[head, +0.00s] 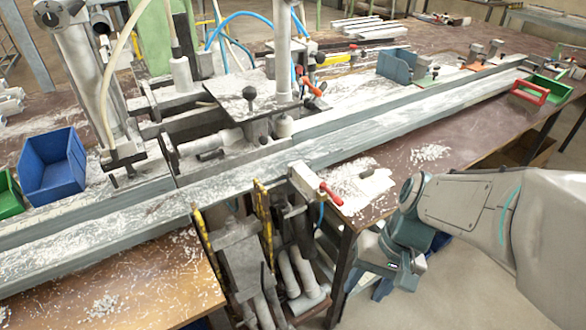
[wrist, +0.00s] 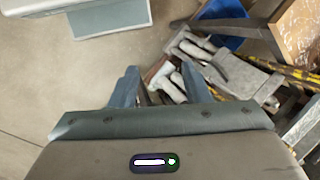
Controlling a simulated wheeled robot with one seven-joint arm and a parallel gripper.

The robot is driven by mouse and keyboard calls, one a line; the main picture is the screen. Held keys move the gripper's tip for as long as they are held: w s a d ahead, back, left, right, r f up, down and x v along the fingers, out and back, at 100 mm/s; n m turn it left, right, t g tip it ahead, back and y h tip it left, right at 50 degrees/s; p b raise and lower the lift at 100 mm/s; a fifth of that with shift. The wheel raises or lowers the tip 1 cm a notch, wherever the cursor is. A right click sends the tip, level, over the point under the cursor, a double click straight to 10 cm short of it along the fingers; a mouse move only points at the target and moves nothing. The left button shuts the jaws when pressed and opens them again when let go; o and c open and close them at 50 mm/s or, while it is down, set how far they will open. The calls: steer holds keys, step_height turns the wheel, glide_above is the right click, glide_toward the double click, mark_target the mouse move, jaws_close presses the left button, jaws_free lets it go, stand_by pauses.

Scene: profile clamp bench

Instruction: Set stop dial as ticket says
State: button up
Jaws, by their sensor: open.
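A round dark knob or dial face (head: 47,18) sits at the top of the grey column at the upper left in the head view; I cannot tell if it is the stop dial, and no marks on it can be read. I cannot make out a ticket in either view. My gripper (wrist: 160,86) is open and empty in the wrist view, its two blue-grey fingers apart and pointing at the floor area below the bench. In the head view my arm hangs off the bench's front edge, far from the column, and its fingertips are not clear.
A long grey profile rail (head: 400,113) crosses the bench, strewn with white chips. Grey pipes (head: 290,275) and yellow bars crowd below the front edge.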

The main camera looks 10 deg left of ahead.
steer(key=s+a+f+m+g+y+b, duration=0.1)
steer(key=a+f+g+y, duration=0.1)
steer(key=a+y, duration=0.25)
steer(key=a+f+m+g+y+b, duration=0.1)
steer(key=a+f+g+y, duration=0.2)
steer(key=a, duration=0.2)
steer(key=m+t+y+b, duration=0.4)
steer(key=m+t+y, duration=0.1)
steer(key=m+t, duration=1.75)
glide_toward(279, 203)
steer(key=shift+t, duration=0.35)
steer(key=x, duration=0.4)
steer(key=p+x, duration=0.1)
steer(key=x, duration=0.4)
steer(key=shift+a+f, duration=0.2)
steer(key=c, duration=0.7)
